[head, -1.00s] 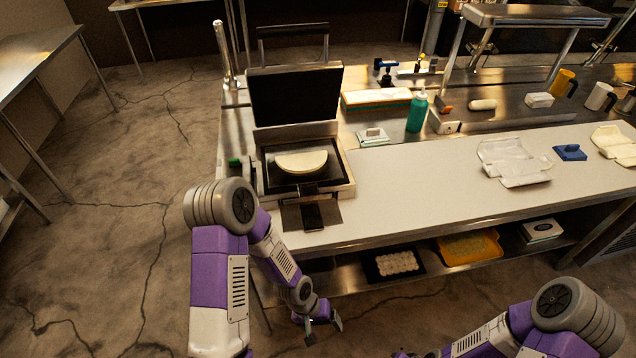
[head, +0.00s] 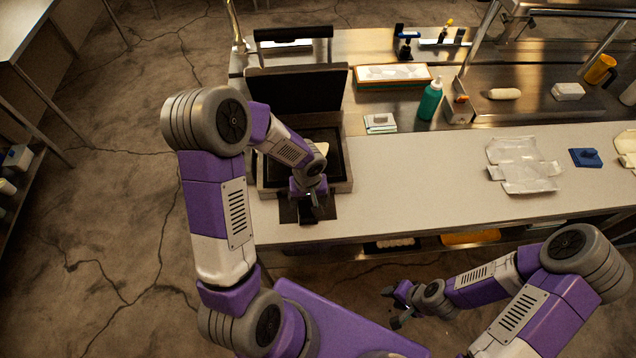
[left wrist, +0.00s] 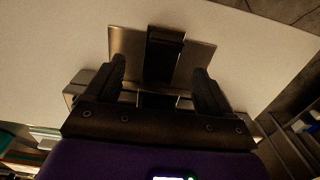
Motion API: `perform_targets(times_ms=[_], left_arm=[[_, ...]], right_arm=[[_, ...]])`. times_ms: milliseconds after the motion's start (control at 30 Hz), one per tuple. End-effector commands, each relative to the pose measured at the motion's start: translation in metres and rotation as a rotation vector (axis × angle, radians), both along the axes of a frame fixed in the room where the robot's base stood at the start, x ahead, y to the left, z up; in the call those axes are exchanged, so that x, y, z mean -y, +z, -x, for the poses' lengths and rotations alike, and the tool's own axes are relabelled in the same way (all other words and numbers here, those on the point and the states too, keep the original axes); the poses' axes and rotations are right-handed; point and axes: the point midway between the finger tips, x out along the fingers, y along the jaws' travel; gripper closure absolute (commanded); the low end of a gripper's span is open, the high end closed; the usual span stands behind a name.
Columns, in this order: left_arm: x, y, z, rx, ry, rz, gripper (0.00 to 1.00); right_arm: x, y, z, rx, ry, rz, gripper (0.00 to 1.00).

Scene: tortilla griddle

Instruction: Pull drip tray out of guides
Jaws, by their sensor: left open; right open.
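The drip tray (head: 290,213) is a flat dark plate at the front of the griddle (head: 340,184), above the counter's front edge. In the left wrist view its metal plate (left wrist: 126,43) carries a dark block like a handle (left wrist: 163,52). My left gripper (head: 315,198) is open over the tray and partly hides it in the head view. In the left wrist view my left gripper's fingers (left wrist: 161,70) stand on both sides of the dark block, apart from it. My right gripper (head: 397,307) is open and empty, low in front of the counter.
The griddle's lid (head: 296,94) stands raised; a pale tortilla (head: 322,148) is mostly hidden by my left arm. A green bottle (head: 430,98), a wrapper (head: 522,165) and a blue block (head: 585,157) are to the right. The counter (head: 420,180) between is clear.

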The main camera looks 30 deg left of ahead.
Motion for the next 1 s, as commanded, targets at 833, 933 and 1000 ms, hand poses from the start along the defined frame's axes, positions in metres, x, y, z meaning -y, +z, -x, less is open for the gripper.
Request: perform_targets(times_ms=[833,933,1000], left_arm=[[0.0,-0.073,0.001,0.0,0.0,0.001,0.17],[0.0,-0.073,0.001,0.0,0.0,0.001,0.25],[0.0,-0.073,0.001,0.0,0.0,0.001,0.35]], right_arm=[[0.0,-0.005,0.001,-0.002,0.001,0.0,0.57],[0.0,-0.005,0.001,-0.002,0.001,0.0,0.57],[0.0,-0.005,0.001,-0.002,0.001,0.0,0.57]])
